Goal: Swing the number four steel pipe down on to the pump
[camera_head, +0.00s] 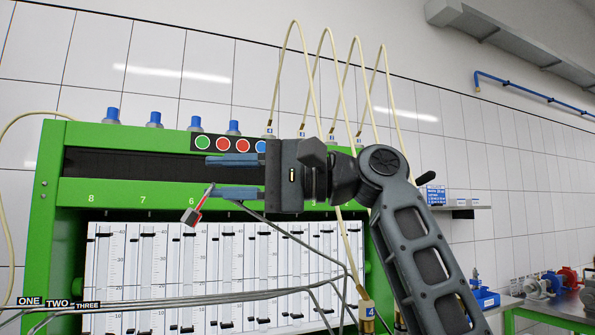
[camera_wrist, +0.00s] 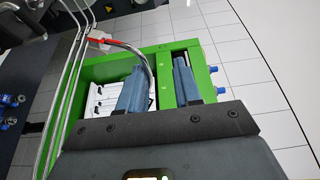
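My gripper (camera_head: 233,176) is open in front of the green testbench, its two blue fingers apart, one above the other in the head view. In the wrist view the open fingers (camera_wrist: 158,88) show a gap between them. A bent grey steel pipe (camera_head: 290,237) runs just under the lower finger in the head view. In the wrist view a curved pipe (camera_wrist: 142,55) reaches the left finger; I cannot tell whether they touch. A red and grey piece (camera_head: 197,207) shows left of the fingertips. No label four is readable on a pipe. I cannot make out the target pump.
Pipes labelled ONE (camera_head: 29,301), TWO (camera_head: 58,304) and THREE (camera_head: 89,305) run across the lower left. The green frame (camera_head: 110,190) and flow meters (camera_head: 145,265) stand behind my gripper. Pale hoses (camera_head: 317,85) arch above. Small pumps (camera_head: 537,287) stand on a bench at right.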

